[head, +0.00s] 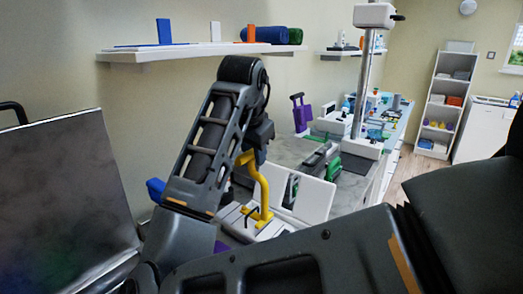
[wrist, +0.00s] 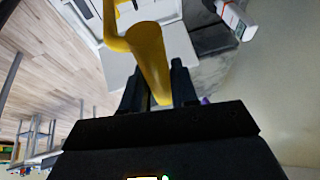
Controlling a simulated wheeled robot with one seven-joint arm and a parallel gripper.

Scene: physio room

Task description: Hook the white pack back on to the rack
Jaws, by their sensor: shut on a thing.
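My gripper (wrist: 158,95) is shut on a thick yellow bent bar (wrist: 148,55), which stands between its two dark fingers in the wrist view. In the head view the yellow bar (head: 263,190) runs down from my gripper to a low white unit (head: 272,229) on the counter. I cannot tell whether bar and unit are joined. White upright panels (head: 313,201) stand just right of the bar. Which white part is the pack and which is the rack is not clear. My arm hides the left part of this area.
A green and black device (head: 320,160) and a purple item (head: 301,113) stand behind on the counter. A metal post (head: 361,95) rises to the right. A wall shelf (head: 190,51) hangs above. A large grey panel (head: 65,200) fills the left.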

